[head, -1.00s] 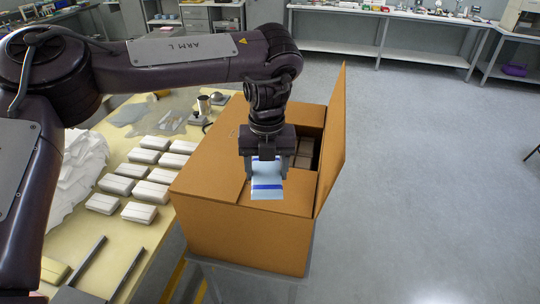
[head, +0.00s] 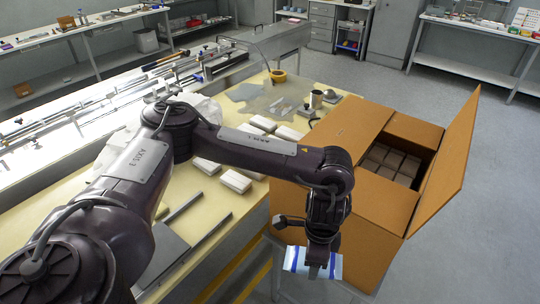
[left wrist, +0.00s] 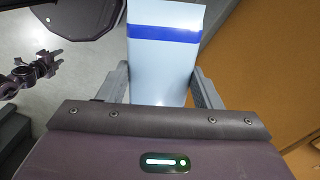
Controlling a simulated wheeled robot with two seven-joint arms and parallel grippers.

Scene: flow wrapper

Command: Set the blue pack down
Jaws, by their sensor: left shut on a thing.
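The blue pack (head: 296,259) is white to pale blue with blue bands. My left gripper (head: 322,262) is shut on it and holds it in front of the cardboard box, on the near side, off the table. In the left wrist view the pack (left wrist: 163,62) sits between the two fingers of my left gripper (left wrist: 164,88), its blue band near the far end. The cardboard box (head: 352,205) stands open with a flap raised on the right, and several grey-brown packs (head: 388,160) lie inside.
Several white packs (head: 236,181) lie on the yellow table (head: 190,232) behind and left of my arm. Two metal rails (head: 207,231) lie near its front edge. Grey floor (head: 460,240) is open at right.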

